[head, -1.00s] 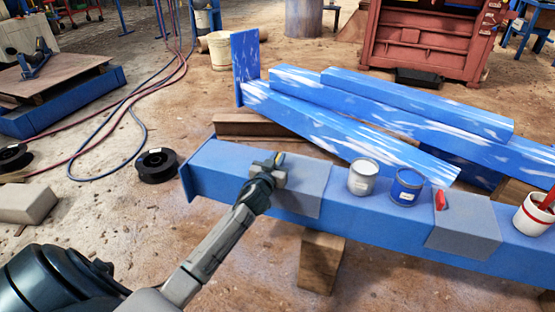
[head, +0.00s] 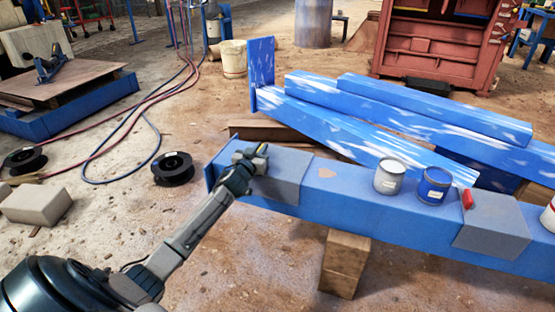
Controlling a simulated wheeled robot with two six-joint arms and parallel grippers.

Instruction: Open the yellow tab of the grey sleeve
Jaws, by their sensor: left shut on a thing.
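The left grey sleeve (head: 285,183) wraps over the blue beam (head: 345,206) near the beam's left end. A small yellow tab (head: 262,150) shows at its top left, mostly hidden by my gripper. My left gripper (head: 254,158) is at that tab, shut on it as far as I can see; its fingertips are small and partly hidden. A second grey sleeve (head: 492,222) with a red tab (head: 467,199) sits further right on the beam. My right gripper is not in view.
A grey can (head: 389,177) and a blue can (head: 434,186) stand on the beam between the sleeves. A bare patch (head: 334,174) shows beside the left sleeve. A wooden block (head: 344,263) is under the beam. More blue beams lie behind.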

